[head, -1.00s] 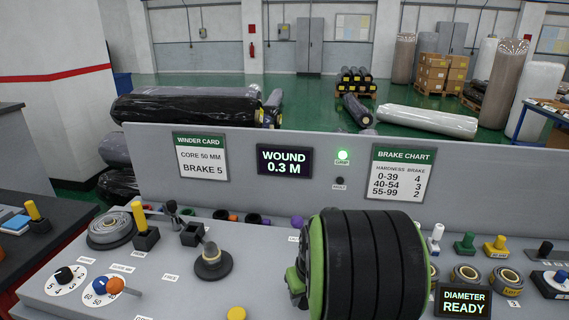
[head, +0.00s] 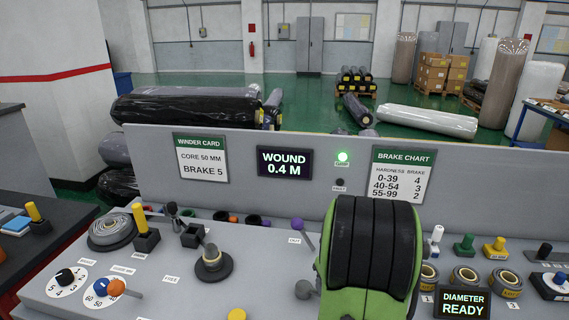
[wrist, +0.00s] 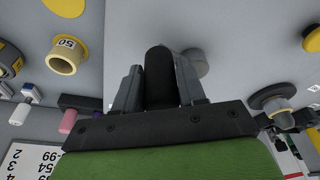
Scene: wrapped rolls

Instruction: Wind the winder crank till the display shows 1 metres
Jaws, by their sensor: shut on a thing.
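The display (head: 284,163) on the grey back panel reads WOUND 0.4 M. My gripper (wrist: 160,85) is shut on the black upright grip of the winder crank (wrist: 160,65), one grey finger on each side. A grey round part (wrist: 196,62) shows just beyond the fingers in the wrist view. In the head view my green and black arm covers the gripper and the grip. A grey rounded part (head: 305,289) shows at the arm's left edge.
A green lamp (head: 343,156) is lit above a black button (head: 339,182). A purple-knobbed lever (head: 298,224) stands left of my arm. Cores (head: 464,277) and the DIAMETER READY display (head: 463,303) lie to the right.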

